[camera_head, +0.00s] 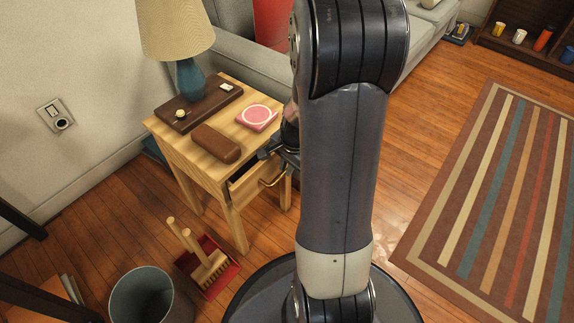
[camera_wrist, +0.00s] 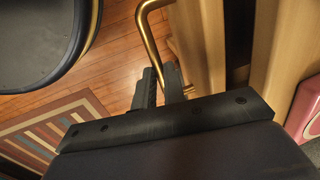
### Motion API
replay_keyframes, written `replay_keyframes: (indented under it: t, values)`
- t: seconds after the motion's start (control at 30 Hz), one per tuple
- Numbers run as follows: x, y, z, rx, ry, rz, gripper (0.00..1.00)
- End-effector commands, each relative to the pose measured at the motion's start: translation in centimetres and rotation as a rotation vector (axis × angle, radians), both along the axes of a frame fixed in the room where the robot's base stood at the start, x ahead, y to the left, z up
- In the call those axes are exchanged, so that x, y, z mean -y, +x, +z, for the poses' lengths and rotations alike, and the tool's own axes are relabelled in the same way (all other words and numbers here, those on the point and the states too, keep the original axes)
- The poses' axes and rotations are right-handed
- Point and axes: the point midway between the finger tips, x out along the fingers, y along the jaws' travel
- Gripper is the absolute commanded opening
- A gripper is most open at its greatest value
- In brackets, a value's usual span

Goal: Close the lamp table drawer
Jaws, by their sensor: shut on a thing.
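The lamp table (camera_head: 177,150) is light wood and stands left of my arm. Its drawer (camera_head: 244,188) is partly open, with a dark gap behind the front. The drawer front also shows in the wrist view (camera_wrist: 202,40), with the dark gap to its right. The drawer has a brass bar handle (camera_head: 273,181), which curves down to my fingers in the wrist view (camera_wrist: 147,38). My gripper (camera_wrist: 161,84) is shut on the handle. In the head view my gripper (camera_head: 278,155) is at the drawer front, partly hidden by my arm.
On the tabletop are a lamp (camera_head: 190,78), a dark board (camera_head: 200,104), a brown case (camera_head: 215,144) and a pink coaster (camera_head: 257,118). A red dustpan with a brush (camera_head: 210,270) and a bin (camera_head: 142,298) stand in front. A striped rug (camera_head: 500,200) lies right.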

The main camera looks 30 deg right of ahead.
Motion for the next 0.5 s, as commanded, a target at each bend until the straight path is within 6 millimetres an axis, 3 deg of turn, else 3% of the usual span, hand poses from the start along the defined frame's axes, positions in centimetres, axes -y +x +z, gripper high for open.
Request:
replay_keyframes:
  t: [0.17, 0.5]
  values:
    - [-0.1, 0.2, 0.1, 0.000, 0.000, 0.001, 0.00]
    - [-1.3, 3.6, 0.1, 0.001, 0.000, 0.001, 0.00]
